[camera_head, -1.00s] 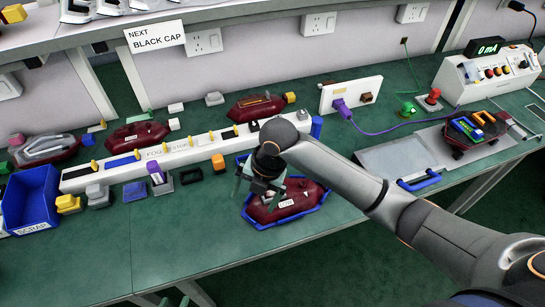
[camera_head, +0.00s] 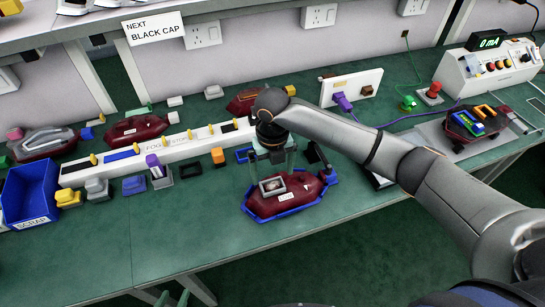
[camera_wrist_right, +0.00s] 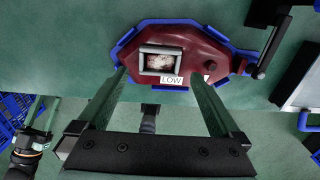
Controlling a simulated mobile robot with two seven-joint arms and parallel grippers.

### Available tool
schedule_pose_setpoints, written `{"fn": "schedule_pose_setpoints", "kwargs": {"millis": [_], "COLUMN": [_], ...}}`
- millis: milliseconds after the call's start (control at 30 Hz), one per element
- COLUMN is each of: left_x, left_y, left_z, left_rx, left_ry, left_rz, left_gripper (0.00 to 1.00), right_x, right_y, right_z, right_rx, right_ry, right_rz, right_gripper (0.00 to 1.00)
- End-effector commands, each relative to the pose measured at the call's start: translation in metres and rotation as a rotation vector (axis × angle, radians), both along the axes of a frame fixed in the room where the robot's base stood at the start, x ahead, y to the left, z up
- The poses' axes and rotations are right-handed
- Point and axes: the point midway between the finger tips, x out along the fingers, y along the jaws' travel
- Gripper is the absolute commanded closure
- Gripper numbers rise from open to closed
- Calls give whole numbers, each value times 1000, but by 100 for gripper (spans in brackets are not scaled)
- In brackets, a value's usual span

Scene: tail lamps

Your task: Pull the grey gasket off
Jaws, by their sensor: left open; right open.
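The grey gasket (camera_head: 261,189) is a square ring on top of a dark red lamp housing (camera_head: 293,205) in a blue cradle (camera_head: 262,219). In the right wrist view, the gasket (camera_wrist_right: 143,61) surrounds a pale, brown-stained window, above a "LOW" label on the housing (camera_wrist_right: 190,50). My right gripper (camera_head: 274,160) is open and empty, just behind and above the gasket in the head view. In the wrist view its two fingers (camera_wrist_right: 160,90) are wide apart, with the gasket between and beyond them. My left gripper (camera_wrist_right: 42,115) shows at the wrist view's left edge, open and away from the lamp.
A white strip with yellow pegs (camera_head: 130,157) runs behind the lamp. A blue scrap bin (camera_head: 30,195) stands at the left. Small coloured blocks and a purple-topped piece (camera_head: 155,165) lie between. The bench's front edge is close to the cradle.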

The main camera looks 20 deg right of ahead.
Motion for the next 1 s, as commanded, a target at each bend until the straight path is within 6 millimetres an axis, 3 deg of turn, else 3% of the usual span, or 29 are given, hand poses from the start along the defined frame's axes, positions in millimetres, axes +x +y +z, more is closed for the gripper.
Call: {"fn": "schedule_pose_setpoints", "kwargs": {"millis": [100,300,700,1000], "left_x": [0,1,1,1], "left_y": [0,0,0,0], "left_z": [0,-1,-1,-1], "left_rx": [0,0,0,0], "left_ry": [-1,-2,-2,-2], "left_rz": [0,0,0,0], "left_gripper": [50,50,50,50], "right_x": [-1,0,0,0], "right_y": [0,0,0,0], "right_z": [-22,-42,-48,-47], "right_rx": [0,0,1,1], "right_ry": [2,0,-2,-2], "right_rz": [0,-1,0,0], "right_gripper": [0,0,1,35]}}
